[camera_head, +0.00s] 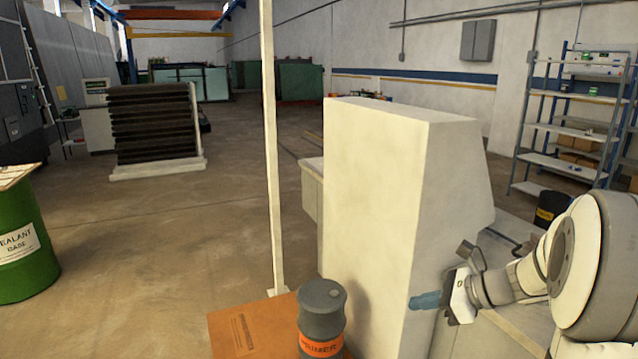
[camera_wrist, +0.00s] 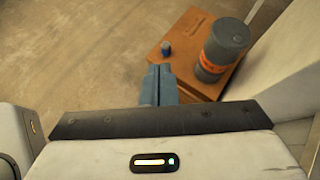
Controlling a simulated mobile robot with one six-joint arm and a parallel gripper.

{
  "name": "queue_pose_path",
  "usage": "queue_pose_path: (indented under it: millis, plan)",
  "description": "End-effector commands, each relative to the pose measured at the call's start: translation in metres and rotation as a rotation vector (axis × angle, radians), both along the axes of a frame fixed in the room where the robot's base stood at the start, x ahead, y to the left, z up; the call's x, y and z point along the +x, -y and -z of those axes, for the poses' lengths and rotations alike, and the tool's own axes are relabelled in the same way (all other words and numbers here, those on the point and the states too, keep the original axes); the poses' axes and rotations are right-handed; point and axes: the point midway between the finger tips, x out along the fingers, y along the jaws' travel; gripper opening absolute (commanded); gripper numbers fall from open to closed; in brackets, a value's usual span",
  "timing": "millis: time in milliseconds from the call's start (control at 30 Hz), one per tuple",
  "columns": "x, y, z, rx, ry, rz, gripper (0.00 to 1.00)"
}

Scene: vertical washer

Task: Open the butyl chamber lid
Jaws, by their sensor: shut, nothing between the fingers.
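My gripper (camera_head: 424,301) is at the lower right of the head view, its blue fingers pointing left beside the tall white cabinet (camera_head: 372,190). The fingers look close to the cabinet's lower right side; I cannot tell whether they touch it. In the wrist view my gripper (camera_wrist: 160,84) has its two blue fingers together, with nothing between them. I cannot make out a butyl chamber lid in either view.
A grey drum with an orange PRIMER label (camera_head: 322,318) stands on an orange box (camera_head: 248,331). A white post (camera_head: 271,150) rises left of the cabinet.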

Motion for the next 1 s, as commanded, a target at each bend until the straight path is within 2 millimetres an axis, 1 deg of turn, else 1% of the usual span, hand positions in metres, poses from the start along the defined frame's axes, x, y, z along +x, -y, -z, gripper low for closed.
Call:
queue_pose_path:
  millis: [33, 100, 167, 200, 267, 300, 400, 500, 600, 700, 833, 1000]
  plan:
    - [-0.020, -0.024, -0.004, -0.117, 0.048, -0.128, 0.00]
    - [-0.049, -0.046, -0.003, -0.277, 0.114, -0.309, 0.00]
    - [-0.074, -0.061, -0.002, -0.410, 0.176, -0.467, 0.00]
    - [-0.090, -0.068, -0.002, -0.496, 0.221, -0.576, 0.00]
    - [-0.113, -0.075, -0.001, -0.623, 0.291, -0.740, 0.00]
    - [-0.128, -0.079, 0.000, -0.706, 0.338, -0.851, 0.00]
    - [-0.160, -0.081, 0.001, -0.903, 0.457, -1.124, 0.00]
    - [-0.183, -0.077, 0.001, -1.068, 0.561, -1.365, 0.00]
    - [-0.197, -0.072, 0.000, -1.191, 0.640, -1.550, 0.00]
    - [-0.204, -0.069, -0.001, -1.265, 0.686, -1.667, 0.01]
    - [-0.208, -0.066, -0.001, -1.303, 0.706, -1.727, 0.11]
    - [-0.207, -0.066, -0.001, -1.303, 0.706, -1.729, 0.25]
